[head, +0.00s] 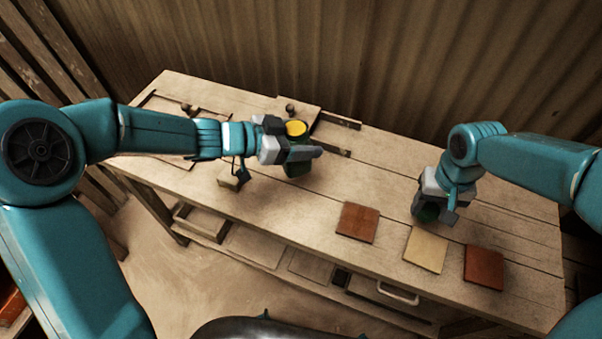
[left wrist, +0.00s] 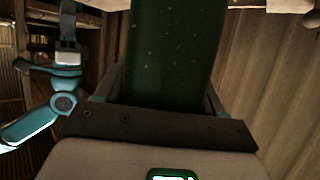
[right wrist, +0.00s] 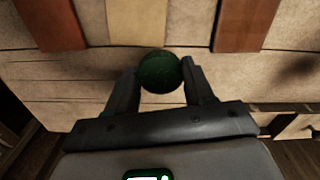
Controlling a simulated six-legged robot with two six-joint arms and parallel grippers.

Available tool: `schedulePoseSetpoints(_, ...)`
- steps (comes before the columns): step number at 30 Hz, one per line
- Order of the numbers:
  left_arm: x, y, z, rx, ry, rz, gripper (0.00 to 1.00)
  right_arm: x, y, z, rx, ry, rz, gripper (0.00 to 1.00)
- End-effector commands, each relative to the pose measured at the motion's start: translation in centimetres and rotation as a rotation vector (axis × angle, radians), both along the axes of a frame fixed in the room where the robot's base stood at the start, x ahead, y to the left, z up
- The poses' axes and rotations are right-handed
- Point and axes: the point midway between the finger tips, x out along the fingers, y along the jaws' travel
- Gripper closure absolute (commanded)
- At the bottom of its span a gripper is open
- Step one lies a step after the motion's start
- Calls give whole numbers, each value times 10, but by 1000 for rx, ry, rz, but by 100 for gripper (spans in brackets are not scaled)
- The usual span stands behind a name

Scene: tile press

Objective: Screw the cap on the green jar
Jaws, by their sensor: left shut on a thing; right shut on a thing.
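The green jar (head: 297,169) is upright in the head view, with a yellow round top face (head: 296,128). My left gripper (head: 300,152) is shut around its side. In the left wrist view the jar (left wrist: 168,50) is a dark green cylinder between the fingers. My right gripper (head: 432,206) points down over the table's right part, shut on a round dark green thing (right wrist: 160,72) that looks like the cap. That thing also shows low at the fingertips in the head view (head: 428,213). I cannot tell whether it touches the table.
The wooden table (head: 310,200) carries a red-brown tile (head: 357,222), a cream tile (head: 425,250) and another red-brown tile (head: 484,267) along its front right. A small block (head: 233,179) lies below my left arm. The tabletop between the grippers is clear. A corrugated wall (head: 400,70) stands behind.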

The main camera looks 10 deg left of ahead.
Motion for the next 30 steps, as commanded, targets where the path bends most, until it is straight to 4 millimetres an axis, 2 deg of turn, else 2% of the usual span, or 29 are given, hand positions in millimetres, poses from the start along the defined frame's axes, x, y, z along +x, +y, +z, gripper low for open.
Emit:
schedulePoseSetpoints(1, 0, 0, -18, -3, 4, 1, 86, 0, 1, -8, 0, 0, 0, 75)
schedulePoseSetpoints(6, 1, 2, -49, -2, 0, 0, 86, 1, 2, -15, 0, 0, 1, 75)
schedulePoseSetpoints(10, 1, 2, -59, -1, -1, 1, 86, 1, 2, -15, 0, 0, 1, 75)
schedulePoseSetpoints(20, 1, 2, -60, -2, -3, 1, 86, 1, 2, -16, 0, 0, 1, 75)
schedulePoseSetpoints(27, 0, 1, -95, -3, 1, 0, 86, 1, 2, -23, 0, 0, 1, 75)
schedulePoseSetpoints(30, 1, 2, -102, -2, -2, 1, 86, 1, 2, -24, 0, 0, 1, 75)
